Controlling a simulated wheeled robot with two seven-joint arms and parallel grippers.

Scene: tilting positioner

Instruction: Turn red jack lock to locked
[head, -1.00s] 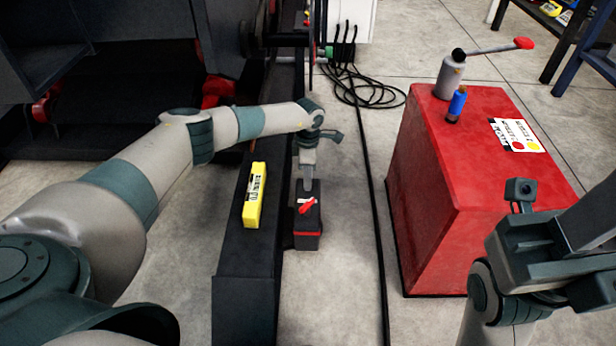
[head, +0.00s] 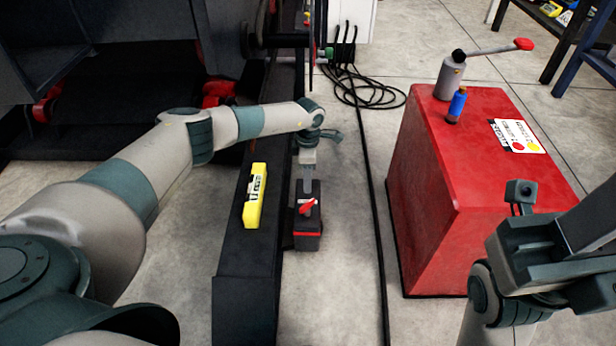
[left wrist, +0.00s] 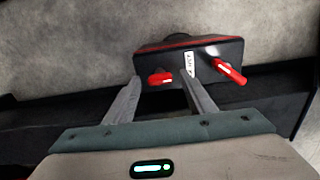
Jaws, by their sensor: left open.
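A black box-shaped jack (head: 307,240) with a red stripe stands on the floor beside the dark beam. A red lever (head: 308,207) with a white label beside it is on its top. In the left wrist view the jack (left wrist: 205,48) shows two red parts: a short red handle (left wrist: 160,78) and a longer red lever (left wrist: 228,71) to the right. My left gripper (head: 307,188) points down just above the jack's far end. In the wrist view its open fingers (left wrist: 162,80) stand either side of the short handle; contact cannot be told. My right gripper's fingers are not visible.
A yellow level (head: 255,195) lies on the dark beam (head: 246,262) left of the jack. A red cabinet (head: 425,200) stands to the right, with a grey bottle jack (head: 449,78) and a blue bottle (head: 456,105) on it. A black cable (head: 372,180) crosses the floor between.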

